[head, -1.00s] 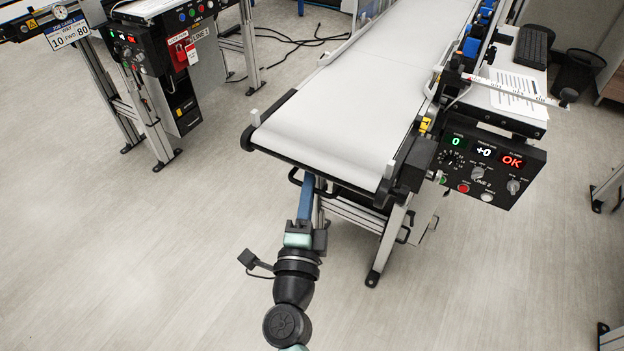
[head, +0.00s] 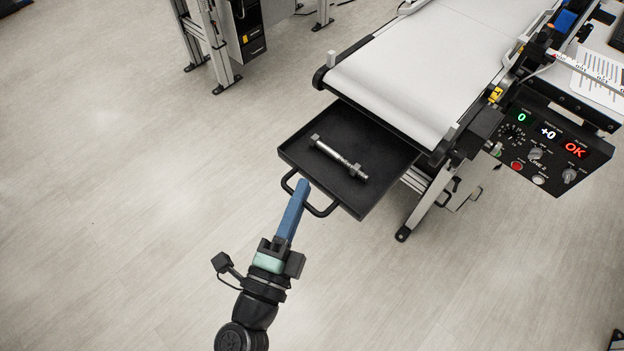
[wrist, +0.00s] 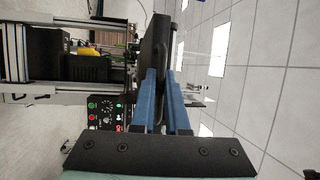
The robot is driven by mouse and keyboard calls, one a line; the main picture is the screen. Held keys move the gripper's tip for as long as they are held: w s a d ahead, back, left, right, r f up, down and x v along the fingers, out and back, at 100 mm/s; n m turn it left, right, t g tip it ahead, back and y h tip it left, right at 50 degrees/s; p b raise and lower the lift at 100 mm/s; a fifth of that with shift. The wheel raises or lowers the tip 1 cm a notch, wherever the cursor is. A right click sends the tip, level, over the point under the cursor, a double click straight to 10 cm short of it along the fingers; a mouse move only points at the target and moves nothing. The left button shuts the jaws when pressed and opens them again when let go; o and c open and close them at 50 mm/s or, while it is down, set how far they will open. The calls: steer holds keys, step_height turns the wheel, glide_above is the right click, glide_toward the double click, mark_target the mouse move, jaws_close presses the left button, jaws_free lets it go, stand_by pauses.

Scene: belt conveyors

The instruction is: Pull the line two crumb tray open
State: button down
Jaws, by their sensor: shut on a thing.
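The line two crumb tray (head: 300,150) is a shallow black tray pulled out from under the end of the white belt. A metal rod with nut-like ends (head: 339,157) lies in it. A black loop handle (head: 318,212) is on the tray's front edge. My gripper (head: 303,187), with long blue fingers, is shut on the handle at its left part. In the wrist view the blue fingers (wrist: 162,95) reach to the dark tray front (wrist: 155,45); the handle between them is mostly hidden.
The line two conveyor belt (head: 400,75) stands above the tray. Its control panel (head: 550,145) at right shows a green 0, +0 and a red OK. A conveyor leg (head: 425,205) stands right of the tray. The floor (head: 130,200) to the left is clear.

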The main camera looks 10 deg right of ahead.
steer(key=shift+s+a, duration=0.1)
steer(key=shift+a, duration=0.05)
steer(key=c, duration=1.2)
jaws_free()
steer(key=b+v, duration=0.2)
steer(key=v, duration=1.1)
